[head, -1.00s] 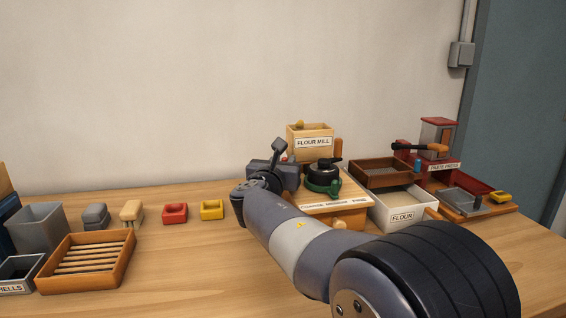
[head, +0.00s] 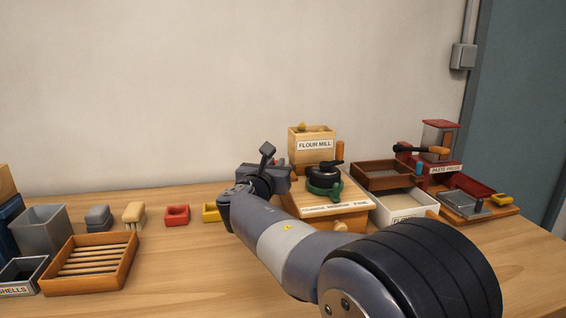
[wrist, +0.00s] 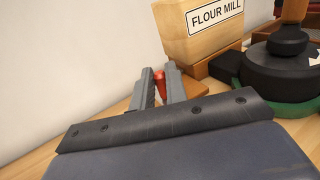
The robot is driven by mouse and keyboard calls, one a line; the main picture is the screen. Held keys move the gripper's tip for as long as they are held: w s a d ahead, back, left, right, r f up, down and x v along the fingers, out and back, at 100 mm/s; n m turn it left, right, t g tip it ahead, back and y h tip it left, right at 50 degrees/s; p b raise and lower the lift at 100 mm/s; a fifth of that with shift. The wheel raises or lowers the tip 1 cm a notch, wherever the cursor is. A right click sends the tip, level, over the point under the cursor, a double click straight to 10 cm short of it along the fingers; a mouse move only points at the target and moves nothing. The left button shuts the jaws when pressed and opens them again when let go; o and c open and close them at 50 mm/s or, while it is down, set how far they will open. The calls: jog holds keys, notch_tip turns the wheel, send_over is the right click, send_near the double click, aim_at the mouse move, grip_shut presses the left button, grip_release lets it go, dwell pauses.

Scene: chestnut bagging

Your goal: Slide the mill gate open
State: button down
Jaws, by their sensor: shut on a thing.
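The flour mill (head: 314,145) is a wooden hopper box with a label, on a wooden base at the back of the table; its label also shows in the wrist view (wrist: 215,14). A small red part (wrist: 160,86), which looks like the gate's handle, sits between the fingers of my gripper (wrist: 157,74), beside the mill's left side. My gripper is shut on it. The fingers hide most of the handle, and the gate plate itself cannot be made out. In the head view my wrist covers the handle.
A black and green millstone unit (head: 323,180) stands in front of the hopper. The white flour bin (head: 405,207), brown tray (head: 388,177) and paste press (head: 440,140) are at the right. A yellow block (head: 210,212) lies close to my wrist's left, beside a red one (head: 177,215).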

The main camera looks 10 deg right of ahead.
jog(key=shift+a, duration=0.15)
jog(key=c, duration=1.4)
grip_release()
jog(key=shift+a, duration=0.1)
jog(key=shift+c, duration=0.2)
jog(key=p+v, duration=0.1)
jog(key=v, duration=1)
